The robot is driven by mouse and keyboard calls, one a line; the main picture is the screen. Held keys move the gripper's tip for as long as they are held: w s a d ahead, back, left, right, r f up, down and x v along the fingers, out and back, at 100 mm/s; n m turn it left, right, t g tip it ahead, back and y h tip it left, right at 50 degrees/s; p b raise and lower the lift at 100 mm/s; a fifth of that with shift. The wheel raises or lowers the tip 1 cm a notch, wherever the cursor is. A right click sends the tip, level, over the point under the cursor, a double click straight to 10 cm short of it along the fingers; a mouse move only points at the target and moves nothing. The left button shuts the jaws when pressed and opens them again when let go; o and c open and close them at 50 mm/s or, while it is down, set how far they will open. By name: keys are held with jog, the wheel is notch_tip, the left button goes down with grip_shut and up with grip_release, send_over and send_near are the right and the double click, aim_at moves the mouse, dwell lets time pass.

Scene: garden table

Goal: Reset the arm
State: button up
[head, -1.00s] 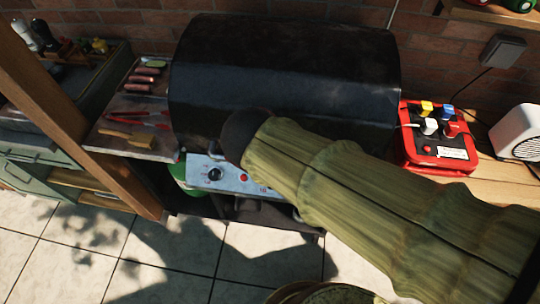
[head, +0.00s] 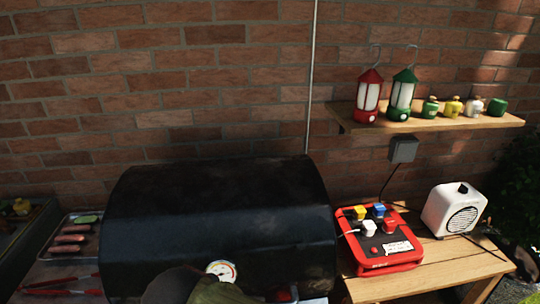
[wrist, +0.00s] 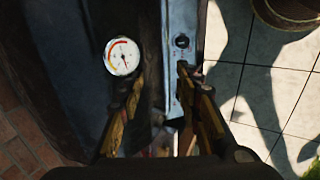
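My gripper (wrist: 158,92) shows in the wrist view with its two yellow-and-black fingers spread apart. I see nothing held between them. It is close to the front of the black grill (head: 225,225), by the round gauge (wrist: 122,56) and the pale control panel (wrist: 181,70). I cannot tell whether it touches the grill. In the head view only a dark, olive-covered part of my arm shows at the bottom edge, below the gauge. The gripper's fingers are out of sight there.
A tray with sausages (head: 70,240) and red tongs (head: 62,287) lie left of the grill. A red box with coloured plugs (head: 382,258) and a white speaker-like box (head: 455,209) stand on the right table. A wall shelf (head: 440,124) holds lanterns and small canisters. Tiled floor (wrist: 265,95) is open.

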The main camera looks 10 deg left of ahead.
jog(key=s+d+f+m+g, duration=0.1)
jog(key=s+d+f+m, duration=0.1)
jog(key=s+f+m, duration=0.1)
jog(key=w+d+r+m+t+h, duration=0.1)
jog(key=d+r+m, duration=0.2)
jog(key=d+m, duration=1.4)
jog(key=d, duration=1.4)
jog(key=shift+w+d+r+m, duration=0.2)
jog(key=shift+d+m, duration=0.1)
jog(key=shift+d, duration=0.05)
